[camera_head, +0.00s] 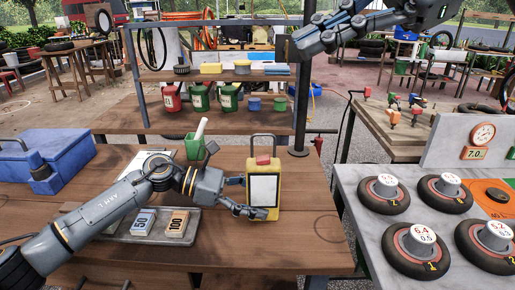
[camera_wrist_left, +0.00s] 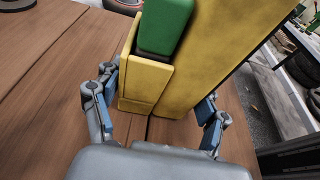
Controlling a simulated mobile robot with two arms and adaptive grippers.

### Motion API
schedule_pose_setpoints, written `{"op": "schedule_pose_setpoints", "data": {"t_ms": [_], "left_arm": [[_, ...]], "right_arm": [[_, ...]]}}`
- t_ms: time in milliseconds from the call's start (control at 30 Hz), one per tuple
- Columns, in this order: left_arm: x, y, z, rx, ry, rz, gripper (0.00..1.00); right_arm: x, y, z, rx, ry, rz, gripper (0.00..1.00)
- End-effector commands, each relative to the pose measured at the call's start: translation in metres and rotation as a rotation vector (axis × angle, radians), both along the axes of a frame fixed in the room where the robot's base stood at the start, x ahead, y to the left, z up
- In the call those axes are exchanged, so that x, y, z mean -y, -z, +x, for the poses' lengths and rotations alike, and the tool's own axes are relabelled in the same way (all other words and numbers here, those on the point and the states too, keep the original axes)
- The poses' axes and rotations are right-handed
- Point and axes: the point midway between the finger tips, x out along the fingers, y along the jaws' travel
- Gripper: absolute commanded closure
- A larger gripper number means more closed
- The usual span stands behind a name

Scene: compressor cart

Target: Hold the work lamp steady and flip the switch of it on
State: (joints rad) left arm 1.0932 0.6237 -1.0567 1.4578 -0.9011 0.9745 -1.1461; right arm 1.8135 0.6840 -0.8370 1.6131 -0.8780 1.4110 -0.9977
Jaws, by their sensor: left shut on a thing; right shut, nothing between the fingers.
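The work lamp (camera_head: 264,208) is a yellow box with a white front panel, a dark top handle and a red part (camera_head: 263,159) at its top. It stands upright on the wooden table. My left gripper (camera_head: 250,197) is shut on the lamp from the left, low on its body. In the left wrist view the lamp's yellow body (camera_wrist_left: 200,70) is between the fingers, with a green block (camera_wrist_left: 165,27) on it. I cannot tell which part is the switch. My right gripper (camera_head: 316,37) is shut and empty, above and right of the lamp, well apart from it.
A blue toolbox (camera_head: 50,155) is at the left. A grey tray (camera_head: 185,232) with boxes lies under my left arm. A green cup (camera_head: 194,147) stands behind it. A dark post (camera_head: 303,90) rises behind the lamp. A marble table (camera_head: 350,185) with several wheels is at right.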

Motion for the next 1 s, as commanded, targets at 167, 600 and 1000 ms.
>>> {"op": "schedule_pose_setpoints", "data": {"t_ms": [167,600,1000], "left_arm": [[0.000,0.000,0.000,0.001,0.000,0.001,0.45],[0.000,0.001,0.000,0.000,0.001,0.001,0.45],[0.001,0.001,-0.001,0.000,0.002,0.001,0.45]], "right_arm": [[-0.034,0.057,0.010,0.468,-0.155,-0.502,1.00],[-0.085,0.093,0.032,1.100,-0.468,-1.384,1.00],[-0.087,0.092,0.033,1.130,-0.481,-1.434,1.00]]}}
